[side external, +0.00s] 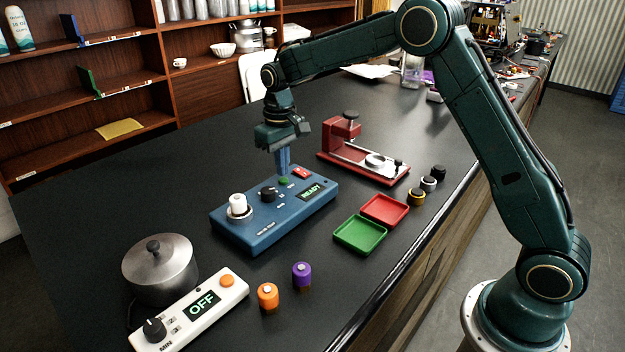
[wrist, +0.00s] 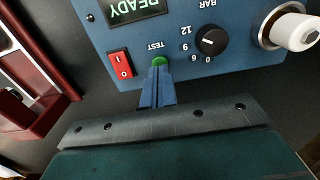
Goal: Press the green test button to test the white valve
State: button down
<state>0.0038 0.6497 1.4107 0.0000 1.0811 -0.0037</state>
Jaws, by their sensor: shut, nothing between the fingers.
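A blue test box (side external: 275,219) stands on the black table, its display reading READY. The green test button (side external: 284,181) is on its top; in the wrist view the green button (wrist: 158,61) sits by the word TEST. The white valve (side external: 238,203) stands upright in the round metal socket at the box's left end; it also shows in the wrist view (wrist: 292,30). My gripper (side external: 283,168) points down with its fingers shut and empty. In the wrist view the fingertips (wrist: 157,72) are right at the button and cover part of it. I cannot tell whether they touch it.
A red switch (wrist: 121,64) and a black dial (wrist: 211,41) flank the button. A red fixture (side external: 362,155), red tray (side external: 385,209) and green tray (side external: 359,234) are to the right. A metal pot (side external: 160,272) and white controller (side external: 190,312) stand front left.

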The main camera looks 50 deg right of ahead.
aim_at(283, 179)
jog(key=shift+f, duration=0.85)
dwell(0.5)
jog(key=shift+r, duration=2.2)
notch_tip(283, 179, up, 6)
dwell(1.0)
